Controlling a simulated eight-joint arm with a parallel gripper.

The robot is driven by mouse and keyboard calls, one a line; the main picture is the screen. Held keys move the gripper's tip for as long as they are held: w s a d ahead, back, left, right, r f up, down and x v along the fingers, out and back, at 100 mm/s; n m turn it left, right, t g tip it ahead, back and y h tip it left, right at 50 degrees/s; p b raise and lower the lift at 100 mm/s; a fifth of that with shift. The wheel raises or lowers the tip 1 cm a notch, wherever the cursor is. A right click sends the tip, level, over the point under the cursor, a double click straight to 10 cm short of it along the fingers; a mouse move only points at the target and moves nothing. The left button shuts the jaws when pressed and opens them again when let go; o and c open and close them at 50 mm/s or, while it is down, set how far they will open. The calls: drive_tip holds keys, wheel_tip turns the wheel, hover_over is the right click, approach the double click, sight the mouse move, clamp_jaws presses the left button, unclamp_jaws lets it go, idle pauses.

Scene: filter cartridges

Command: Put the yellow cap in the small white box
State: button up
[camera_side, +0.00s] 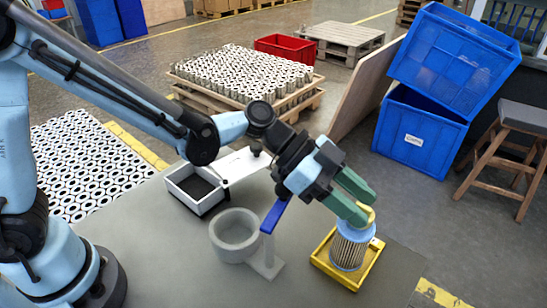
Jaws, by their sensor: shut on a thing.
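The yellow cap (371,217) is at the top of an upright filter cartridge (349,250) with blue ends and a pleated body. My gripper (367,211), with green fingers, is shut on the cap from the upper left. The fingers hide part of the cap, and I cannot tell whether it is seated on the cartridge or just above it. The cartridge stands in a yellow tray (322,260). The small white box (202,207) is to the left on the table, with a dark interior and its white lid (240,166) swung out to the right.
A grey round cup (235,238) stands between the white box and the tray. Beside it, a grey stand (268,262) carries a slanted blue bar (274,215) close under my wrist. The grey table (180,270) is clear at the front. Blue crates (420,135) stand beyond on the floor.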

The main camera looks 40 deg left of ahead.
drive_tip(key=shift+f, duration=0.55)
clamp_jaws()
drive_tip(key=shift+f, duration=0.1)
drive_tip(key=o, duration=1.1)
unclamp_jaws()
drive_tip(key=shift+a, duration=0.1)
drive_tip(key=v, duration=1)
drive_tip(key=shift+a+f, duration=0.15)
drive_tip(key=shift+a, duration=0.3)
drive_tip(key=shift+o, duration=0.5)
drive_tip(key=shift+s+a+r, duration=0.2)
drive_tip(key=shift+a+r, duration=0.1)
drive_tip(key=shift+a, duration=0.2)
